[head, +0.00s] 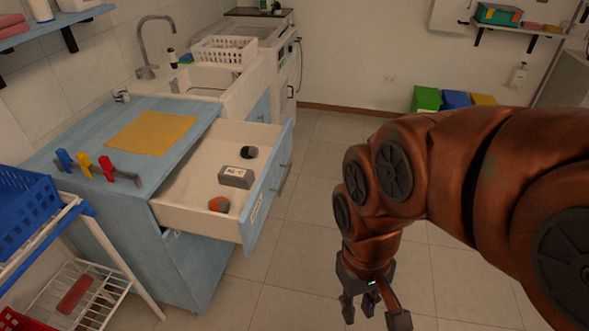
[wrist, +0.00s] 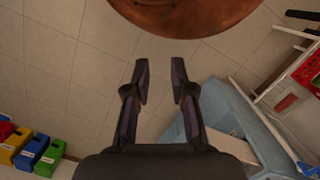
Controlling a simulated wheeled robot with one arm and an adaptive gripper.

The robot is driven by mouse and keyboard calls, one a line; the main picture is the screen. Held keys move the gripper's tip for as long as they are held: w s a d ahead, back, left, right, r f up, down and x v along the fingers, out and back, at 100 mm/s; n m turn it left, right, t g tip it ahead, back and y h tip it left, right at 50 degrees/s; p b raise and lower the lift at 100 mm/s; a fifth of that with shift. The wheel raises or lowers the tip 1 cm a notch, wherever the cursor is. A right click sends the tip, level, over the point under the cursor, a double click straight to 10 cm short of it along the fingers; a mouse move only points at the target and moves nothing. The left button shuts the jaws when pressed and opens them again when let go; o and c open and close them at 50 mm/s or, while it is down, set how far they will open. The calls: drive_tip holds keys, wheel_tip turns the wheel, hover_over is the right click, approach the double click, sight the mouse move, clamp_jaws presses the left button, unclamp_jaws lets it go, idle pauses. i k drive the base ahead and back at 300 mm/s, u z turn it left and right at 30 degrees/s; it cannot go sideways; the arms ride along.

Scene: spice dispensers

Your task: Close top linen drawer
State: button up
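The top drawer (head: 180,203) of the blue cabinet (head: 75,130) is pulled far out. Its blue front panel (head: 268,190) with a bar handle (head: 284,180) faces right, toward my gripper. Inside lie a grey box (head: 236,176), a dark round item (head: 249,152) and an orange item (head: 219,204). My gripper (head: 373,314) hangs to the right of the drawer front, apart from it, pointing down over the tiled floor. In the wrist view my gripper (wrist: 160,70) has its fingers spread with nothing between them. Blue furniture (wrist: 240,120) shows at their right; which part is unclear.
A yellow cloth (head: 150,132) and coloured clips (head: 99,168) are on the cabinet top. A white rack (head: 118,266) with a blue basket (head: 22,212) stands at left. Coloured bins (head: 455,99) stand by the back wall. Floor between drawer and arm is clear.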

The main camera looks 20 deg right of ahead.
sight(180, 201)
drive_tip(key=u, duration=0.45)
drive_tip(key=i, duration=0.9)
drive_tip(key=z, duration=0.1)
